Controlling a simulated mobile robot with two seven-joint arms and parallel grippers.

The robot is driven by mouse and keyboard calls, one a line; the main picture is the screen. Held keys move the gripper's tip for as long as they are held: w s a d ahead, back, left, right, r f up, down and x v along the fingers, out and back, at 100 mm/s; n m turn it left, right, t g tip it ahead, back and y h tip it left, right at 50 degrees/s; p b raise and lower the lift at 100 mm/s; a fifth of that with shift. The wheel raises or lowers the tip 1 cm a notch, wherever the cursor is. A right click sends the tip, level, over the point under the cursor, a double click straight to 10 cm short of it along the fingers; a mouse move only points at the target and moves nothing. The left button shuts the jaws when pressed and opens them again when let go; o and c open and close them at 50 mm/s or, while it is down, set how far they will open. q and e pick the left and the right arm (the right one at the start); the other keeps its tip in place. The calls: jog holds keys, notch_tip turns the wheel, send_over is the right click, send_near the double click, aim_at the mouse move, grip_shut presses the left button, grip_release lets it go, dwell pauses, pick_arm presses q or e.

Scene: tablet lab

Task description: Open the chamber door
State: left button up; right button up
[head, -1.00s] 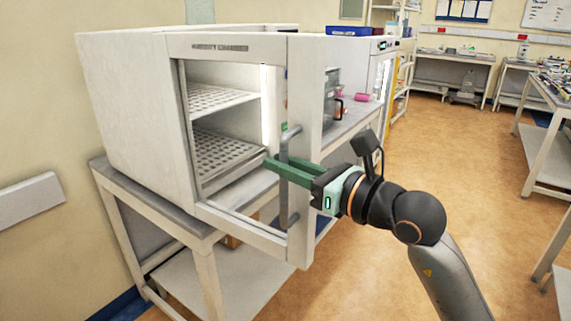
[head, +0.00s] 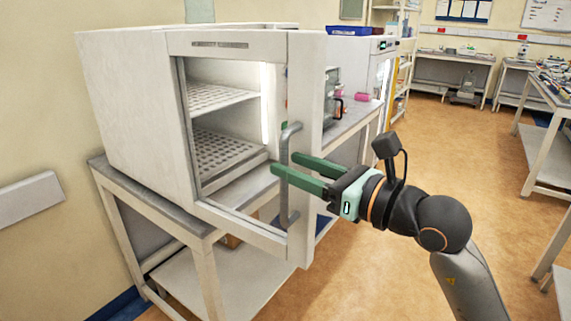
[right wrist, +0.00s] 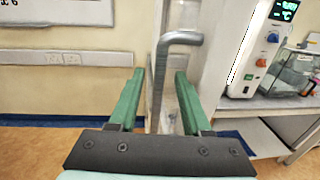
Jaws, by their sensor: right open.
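The chamber is a white box (head: 130,110) with lit perforated shelves visible through its front. Its pale door frame (head: 306,100) carries a grey vertical bar handle (head: 287,205). My right gripper (head: 286,163) has green fingers and is open around the handle. In the head view, one finger crosses in front of the bar and the other ends just right of it. In the right wrist view, the bent handle (right wrist: 180,38) stands between the spread fingers (right wrist: 160,85), with space on both sides. My left gripper is not in view.
The chamber stands on a grey-topped bench (head: 140,205). Another white instrument (head: 352,58) with a blue tray (head: 349,30) on it stands behind, near a pink item (head: 362,97). Open floor (head: 450,150) lies to the right, before another bench (head: 550,90).

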jog(key=b+v, duration=0.1)
jog(key=v, duration=0.8)
jog(key=shift+s+d+b, duration=0.3)
jog(key=shift+b, duration=0.1)
